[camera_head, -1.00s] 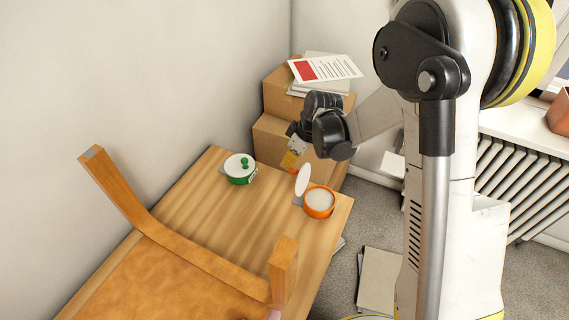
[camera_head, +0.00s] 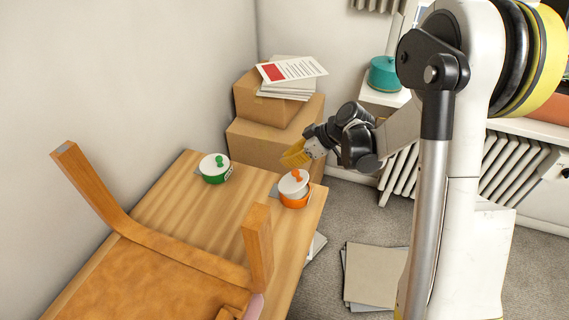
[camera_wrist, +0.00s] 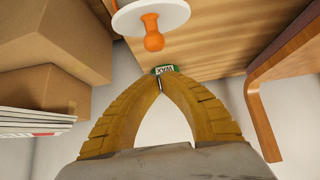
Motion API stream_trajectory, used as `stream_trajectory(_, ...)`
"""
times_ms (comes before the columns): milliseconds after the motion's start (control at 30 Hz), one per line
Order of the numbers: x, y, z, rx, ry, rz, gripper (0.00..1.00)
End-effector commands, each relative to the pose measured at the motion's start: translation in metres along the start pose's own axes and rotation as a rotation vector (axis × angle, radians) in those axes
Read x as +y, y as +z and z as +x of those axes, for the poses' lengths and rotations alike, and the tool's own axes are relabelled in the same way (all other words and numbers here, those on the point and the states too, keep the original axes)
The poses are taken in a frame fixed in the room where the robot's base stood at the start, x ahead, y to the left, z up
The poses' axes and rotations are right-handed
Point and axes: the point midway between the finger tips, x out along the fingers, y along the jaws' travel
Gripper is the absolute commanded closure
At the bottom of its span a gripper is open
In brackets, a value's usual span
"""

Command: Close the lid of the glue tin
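The orange tin (camera_head: 295,201) stands near the table's far right corner. Its white lid (camera_head: 288,187) with an orange knob lies over the mouth; I cannot tell if it sits fully flush. The lid also shows at the top of the wrist view (camera_wrist: 175,12). No readable label shows on this tin. A green tin (camera_head: 214,178) with a white lid and green knob stands to its left, lid down; its label in the wrist view (camera_wrist: 166,70) seems to read WAX. My gripper (camera_wrist: 160,84) has its yellow fingertips together, empty, apart from and above the orange tin; it also shows in the head view (camera_head: 293,154).
A wooden chair (camera_head: 180,258) fills the table's near side. Stacked cardboard boxes (camera_head: 262,148) with papers (camera_head: 292,70) on top stand behind the table. A radiator (camera_head: 500,170) and a teal pot (camera_head: 384,74) are at the right.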

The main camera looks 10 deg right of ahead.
Motion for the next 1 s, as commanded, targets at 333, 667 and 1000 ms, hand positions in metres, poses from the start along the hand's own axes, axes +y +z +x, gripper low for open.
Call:
stream_trajectory(333, 0.000, 0.000, 0.000, -0.001, 0.000, 0.000, 1.00)
stream_trajectory(667, 0.000, -0.004, -0.004, -0.001, 0.000, 0.000, 1.00)
stream_trajectory(1000, 0.000, -0.015, -0.014, -0.001, 0.000, 0.000, 1.00)
